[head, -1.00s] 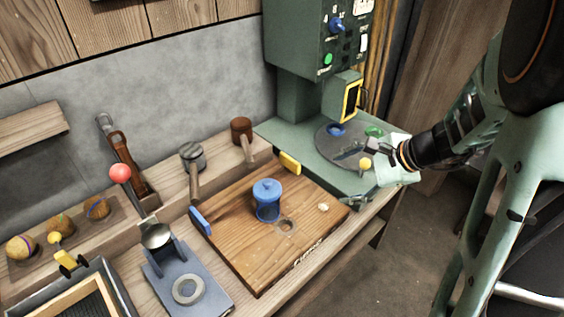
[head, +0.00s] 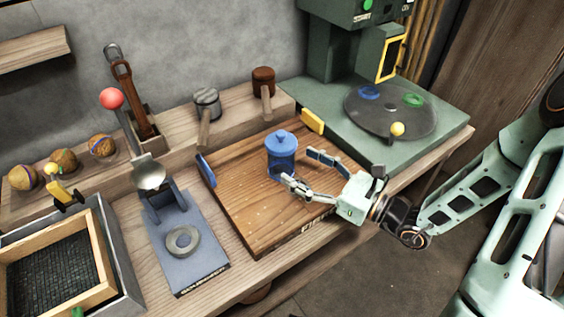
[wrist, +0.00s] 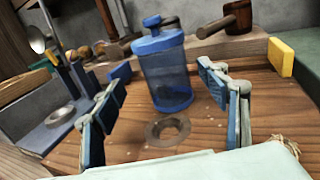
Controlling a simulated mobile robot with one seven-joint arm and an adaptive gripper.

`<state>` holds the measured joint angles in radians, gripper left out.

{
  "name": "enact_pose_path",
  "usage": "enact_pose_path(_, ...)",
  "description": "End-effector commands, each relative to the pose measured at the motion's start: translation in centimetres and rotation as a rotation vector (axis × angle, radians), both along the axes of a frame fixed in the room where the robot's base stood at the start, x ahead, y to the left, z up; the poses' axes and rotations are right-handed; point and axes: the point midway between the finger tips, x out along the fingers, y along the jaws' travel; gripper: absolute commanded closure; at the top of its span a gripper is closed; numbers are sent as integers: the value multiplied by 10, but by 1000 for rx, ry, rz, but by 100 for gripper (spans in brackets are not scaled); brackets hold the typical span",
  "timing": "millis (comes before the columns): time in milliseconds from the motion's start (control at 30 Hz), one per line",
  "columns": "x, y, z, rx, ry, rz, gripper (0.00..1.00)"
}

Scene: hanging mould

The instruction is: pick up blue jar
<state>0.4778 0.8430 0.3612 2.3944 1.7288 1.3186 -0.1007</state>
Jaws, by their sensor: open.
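The blue jar (head: 282,160) stands upright on the wooden board (head: 237,196). It is see-through blue with a solid blue lid and a knob on top. In the wrist view the jar (wrist: 166,72) stands ahead, near the middle, beyond a round recess in the board. My gripper (head: 302,170) is open, with its fingers pointing at the jar from the right. In the wrist view my gripper's fingers (wrist: 165,112) are spread to the left and right, with nothing held between them. The jar appears to be just beyond the fingertips; exact contact cannot be told.
A blue block (head: 206,170) and a yellow block (head: 312,121) sit at the board's edges. A blue-grey press (head: 195,240) with a red-knobbed lever stands left. Mallets (head: 263,83) lie behind. A green machine with a round plate (head: 375,122) is at back right.

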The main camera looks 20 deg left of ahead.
Motion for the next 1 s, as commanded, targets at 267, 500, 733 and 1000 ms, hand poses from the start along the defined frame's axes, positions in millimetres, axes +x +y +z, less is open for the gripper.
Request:
enact_pose_path(267, 10, 23, -3, -1, -1, 3, 32)
enact_pose_path(500, 26, 54, -8, -2, 0, 3, 32)
enact_pose_path(733, 30, 63, -7, -3, 1, 0, 32)
enact_pose_path(1000, 30, 62, -7, -3, 1, 0, 49)
